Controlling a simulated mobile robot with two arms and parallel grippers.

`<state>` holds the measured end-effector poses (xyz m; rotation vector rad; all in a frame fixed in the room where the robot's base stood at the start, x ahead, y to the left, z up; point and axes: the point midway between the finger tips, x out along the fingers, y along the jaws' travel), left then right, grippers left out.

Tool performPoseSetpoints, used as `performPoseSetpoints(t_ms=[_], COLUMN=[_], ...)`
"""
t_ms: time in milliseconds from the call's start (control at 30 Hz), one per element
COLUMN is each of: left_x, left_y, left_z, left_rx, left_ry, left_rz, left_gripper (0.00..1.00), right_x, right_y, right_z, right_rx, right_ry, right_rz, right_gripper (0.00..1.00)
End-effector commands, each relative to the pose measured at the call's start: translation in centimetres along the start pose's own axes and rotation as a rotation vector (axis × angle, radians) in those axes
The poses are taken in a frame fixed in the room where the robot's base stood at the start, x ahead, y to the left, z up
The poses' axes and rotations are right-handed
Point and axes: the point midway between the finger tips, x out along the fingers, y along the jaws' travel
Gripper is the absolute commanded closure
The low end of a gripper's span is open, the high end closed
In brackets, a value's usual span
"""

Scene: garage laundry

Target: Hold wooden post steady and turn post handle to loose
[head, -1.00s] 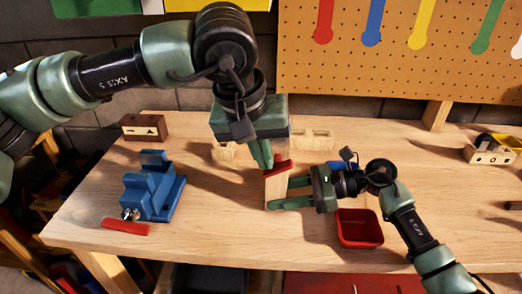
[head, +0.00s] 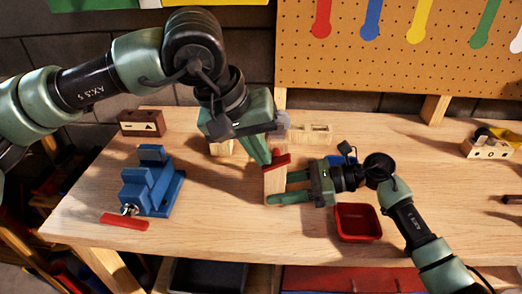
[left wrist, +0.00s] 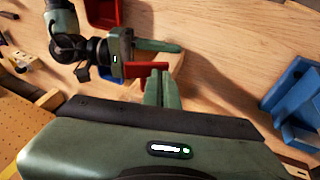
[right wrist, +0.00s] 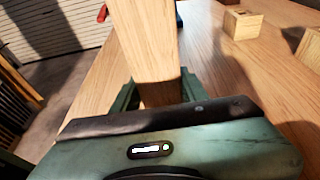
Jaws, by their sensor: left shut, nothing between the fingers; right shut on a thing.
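The wooden post (head: 275,184) stands upright on the bench, with a red handle (head: 279,161) across its top. My right gripper (head: 272,188) is shut on the post from the right side. In the right wrist view the post (right wrist: 148,45) rises between its fingers. My left gripper (head: 266,162) is shut and empty, slanting down with its fingertips at the red handle. In the left wrist view the closed fingers lie beside the handle (left wrist: 144,69); I cannot tell whether they touch it.
A blue vise (head: 150,187) with a red bar (head: 125,222) stands at left. Wooden blocks (head: 318,133) lie behind the post. The bench front between vise and post is clear.

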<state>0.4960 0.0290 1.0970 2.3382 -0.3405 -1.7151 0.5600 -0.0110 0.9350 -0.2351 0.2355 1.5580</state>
Motion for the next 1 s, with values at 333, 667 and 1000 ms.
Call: performPoseSetpoints(t_ms=[333,667,1000], left_x=[0.24,0.47,0.6], left_y=[-0.4,-0.67,-0.78], left_z=[0.13,0.25,0.28], left_rx=[-0.025,-0.051,-0.065], left_ry=[0.002,0.006,0.009], left_rz=[0.077,0.161,0.21], left_gripper=[1.0,1.0,1.0], right_x=[0.03,0.03,0.04], right_y=[0.04,0.04,0.05], right_z=[-0.07,-0.06,-0.06], right_rx=[0.001,0.001,0.001], right_ry=[0.001,0.001,0.001], right_rz=[0.001,0.001,0.002], right_gripper=[0.79,0.79,0.79])
